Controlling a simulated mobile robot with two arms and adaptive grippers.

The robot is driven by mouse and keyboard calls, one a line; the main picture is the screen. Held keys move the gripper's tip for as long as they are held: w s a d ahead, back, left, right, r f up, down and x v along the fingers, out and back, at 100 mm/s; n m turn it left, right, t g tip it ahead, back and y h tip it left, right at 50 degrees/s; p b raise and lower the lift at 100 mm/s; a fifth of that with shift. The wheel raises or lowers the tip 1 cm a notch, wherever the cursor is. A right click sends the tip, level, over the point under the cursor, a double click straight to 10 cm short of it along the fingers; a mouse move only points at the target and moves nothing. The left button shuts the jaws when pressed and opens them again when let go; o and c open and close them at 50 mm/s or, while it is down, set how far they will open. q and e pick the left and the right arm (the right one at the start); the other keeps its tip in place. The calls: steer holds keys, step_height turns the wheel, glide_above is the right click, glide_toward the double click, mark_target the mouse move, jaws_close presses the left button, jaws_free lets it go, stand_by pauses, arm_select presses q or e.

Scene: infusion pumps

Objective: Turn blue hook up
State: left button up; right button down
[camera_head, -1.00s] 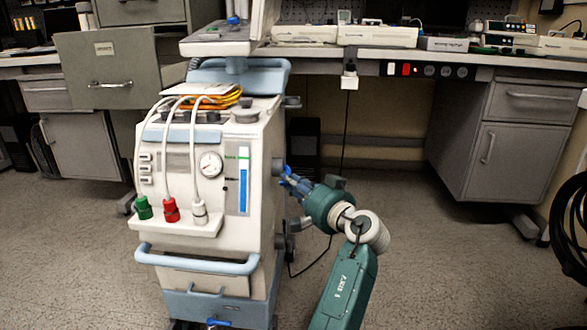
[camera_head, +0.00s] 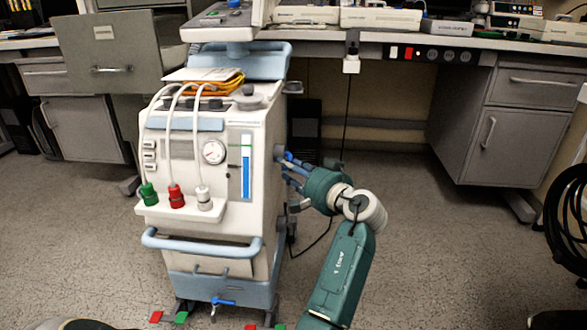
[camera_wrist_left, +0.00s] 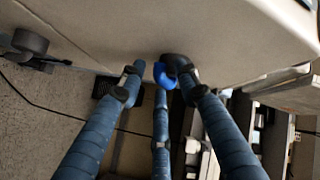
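The blue hook (camera_wrist_left: 165,75) sits on a dark round mount on the side of the white pump cabinet (camera_head: 215,130). In the left wrist view it lies between the tips of my gripper's long blue fingers. My left gripper (camera_head: 287,168) is at the cabinet's right side in the head view, beside the hook's mount. It also shows in the left wrist view (camera_wrist_left: 160,85), its fingers spread apart around the hook. The right fingertip overlaps the dark mount; I cannot tell whether it touches. My right gripper is not in view.
The cabinet's front has a light blue handle (camera_head: 200,246) and green, red and white hose connectors. A blue lever (camera_head: 221,302) and coloured pedals are at its base. A bench with grey drawers (camera_head: 535,100) stands behind.

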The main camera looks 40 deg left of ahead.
arm_select(q)
steer(key=shift+a+r, duration=0.1)
step_height(320, 180, up, 10)
stand_by(0.5)
steer(key=shift+o, duration=0.2)
